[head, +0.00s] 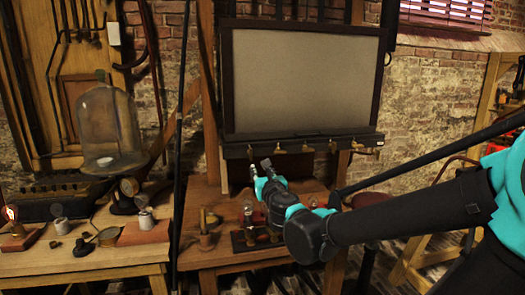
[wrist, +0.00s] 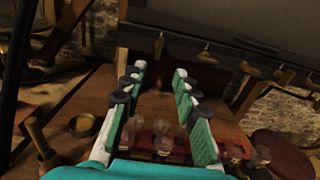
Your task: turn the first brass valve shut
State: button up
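A row of several small brass valves hangs under the ledge of the framed grey board. In the wrist view the leftmost valve (wrist: 158,45) is ahead of my gripper, in line with the gap between the fingers and apart from them. Another valve (wrist: 207,55) hangs to its right. In the head view, one brass valve (head: 279,149) shows just right of and above my gripper (head: 260,168). My gripper's fingers are spread with nothing between them, as the wrist view (wrist: 157,76) also shows. The valves' handle positions are too small to tell.
A bell jar (head: 108,125) stands on the left table. A dark red stool (wrist: 280,155) is at the right.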

aim_at(251, 152)
jog(key=x, duration=1.7)
jog(key=shift+w+f, duration=0.1)
jog(key=shift+w, duration=0.1)
grip_shut()
